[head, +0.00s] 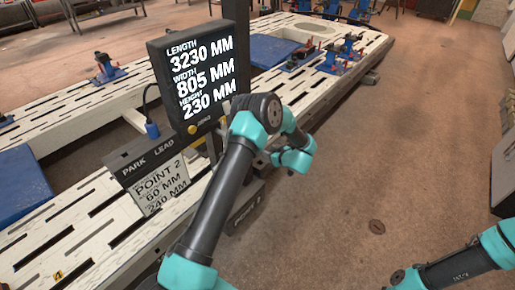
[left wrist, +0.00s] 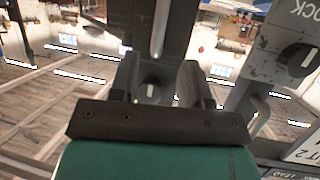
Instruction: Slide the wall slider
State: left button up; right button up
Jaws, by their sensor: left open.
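My left gripper (left wrist: 158,70) shows in the left wrist view with its two dark fingers apart. Between and beyond them is a dark grey upright panel (left wrist: 165,45) with a pale vertical slot and a small round knob-like part (left wrist: 150,92). I cannot tell whether this is the wall slider, or whether the fingers touch it. In the head view my left arm bends down beside the measuring stand, and its fingers are hidden behind the wrist. My right gripper is out of view; only part of that arm shows at the lower right.
The long white slotted bench (head: 85,235) runs behind. A panel with a black knob (left wrist: 298,60) sits at right. The brown floor (head: 390,130) is open.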

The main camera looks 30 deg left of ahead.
pick_arm(q)
jog(key=x, duration=1)
jog(key=shift+w+a+f, duration=0.1)
jog(key=shift+f, duration=0.05)
grip_shut()
